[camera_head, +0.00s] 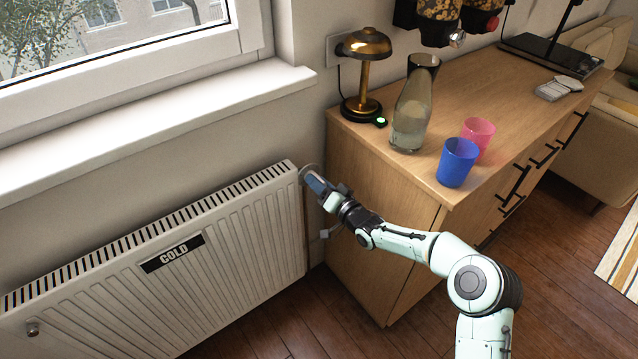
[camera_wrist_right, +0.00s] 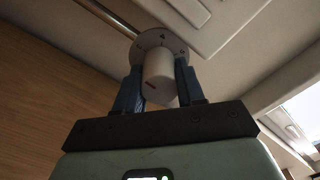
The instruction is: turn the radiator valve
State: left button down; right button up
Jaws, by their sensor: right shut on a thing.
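The white radiator (camera_head: 235,240) stands under the window and bears a black label reading "COLD" (camera_head: 172,252). Its valve is at the right end; in the head view my right gripper mostly hides it. In the right wrist view the valve (camera_wrist_right: 158,76) is a pale cylinder with a small dark mark, in front of a round grey plate (camera_wrist_right: 160,46). My right gripper (camera_head: 313,182) is at the radiator's upper right corner. Its two dark fingers (camera_wrist_right: 157,88) are on either side of the valve, shut on it. My left gripper is not in view.
A wooden cabinet (camera_head: 375,200) stands close to the right of the radiator. On it are a brass lamp (camera_head: 364,75), a glass carafe (camera_head: 412,110), a blue cup (camera_head: 457,163) and a pink cup (camera_head: 479,135). A white windowsill (camera_head: 150,125) juts out above the radiator.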

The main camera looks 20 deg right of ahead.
jog(key=m, duration=0.5)
jog(key=shift+d+m, duration=0.1)
jog(key=shift+m, duration=0.2)
jog(key=m, duration=0.2)
jog(key=shift+f+m, duration=0.1)
jog(key=shift+m, duration=0.2)
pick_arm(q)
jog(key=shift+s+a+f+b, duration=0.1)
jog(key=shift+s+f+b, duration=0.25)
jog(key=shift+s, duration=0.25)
pick_arm(e)
jog(key=shift+m, duration=1.5)
jog(key=o, duration=1)
jog(key=shift+s, duration=0.1)
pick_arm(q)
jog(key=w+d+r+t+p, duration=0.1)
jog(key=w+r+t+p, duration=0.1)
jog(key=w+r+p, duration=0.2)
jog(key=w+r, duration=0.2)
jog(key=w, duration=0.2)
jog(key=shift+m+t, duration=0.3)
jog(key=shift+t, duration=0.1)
pick_arm(e)
jog(key=v, duration=1.3)
jog(key=shift+s+f, duration=0.1)
jog(key=shift+f, duration=0.1)
